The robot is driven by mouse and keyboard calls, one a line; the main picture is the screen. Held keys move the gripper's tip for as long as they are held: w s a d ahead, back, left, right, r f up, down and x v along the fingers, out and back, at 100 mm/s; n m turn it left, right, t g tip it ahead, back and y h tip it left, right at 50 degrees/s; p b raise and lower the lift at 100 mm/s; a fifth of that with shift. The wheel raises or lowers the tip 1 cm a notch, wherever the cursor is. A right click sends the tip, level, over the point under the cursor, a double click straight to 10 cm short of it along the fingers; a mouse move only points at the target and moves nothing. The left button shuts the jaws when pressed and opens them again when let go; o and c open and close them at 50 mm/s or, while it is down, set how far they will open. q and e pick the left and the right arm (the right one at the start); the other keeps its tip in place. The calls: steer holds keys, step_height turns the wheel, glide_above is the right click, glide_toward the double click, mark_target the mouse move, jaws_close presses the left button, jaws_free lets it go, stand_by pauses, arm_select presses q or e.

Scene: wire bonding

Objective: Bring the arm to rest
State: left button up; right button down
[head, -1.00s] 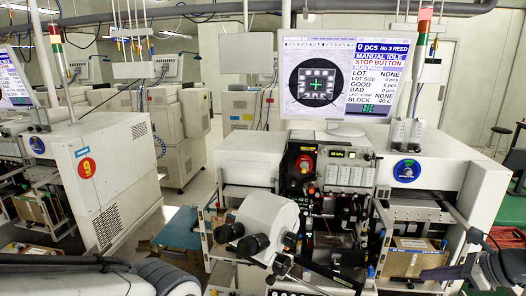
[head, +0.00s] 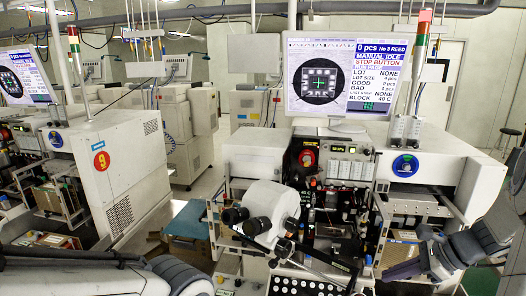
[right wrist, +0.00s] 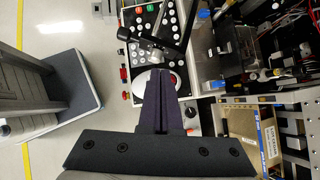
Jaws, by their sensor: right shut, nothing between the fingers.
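My right gripper (head: 434,256) is at the lower right of the head view, in front of the right end of the wire bonder (head: 262,158). In the right wrist view its two dark fingers (right wrist: 160,92) lie side by side, shut and empty. They appear over the bonder's front, below a panel of round buttons (right wrist: 150,45); I cannot tell the gap to it. My left arm (head: 110,276) crosses the lower left corner of the head view. Its gripper is out of the picture.
The microscope eyepieces (head: 240,218) jut out at the front of the bonder. A cardboard box (right wrist: 268,138) sits on a shelf near the right gripper. Another machine (head: 122,175) stands at left.

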steer(key=a+n+g, duration=0.1)
steer(key=a+n, duration=0.1)
steer(key=a, duration=0.1)
steer(key=a+n+g, duration=0.1)
steer(key=a+n, duration=0.1)
steer(key=a, duration=0.2)
steer(key=s+a+n+g, duration=0.1)
steer(key=a+n, duration=0.1)
steer(key=a, duration=0.2)
steer(key=shift+a+r, duration=0.15)
steer(key=shift+r, duration=0.2)
steer(key=s+a+n+g+h, duration=0.2)
steer(key=s+a+n+h, duration=0.3)
steer(key=s+a+n, duration=1.3)
steer(key=n, duration=0.6)
steer(key=shift+s+n+b, duration=0.3)
steer(key=shift+s+b, duration=0.1)
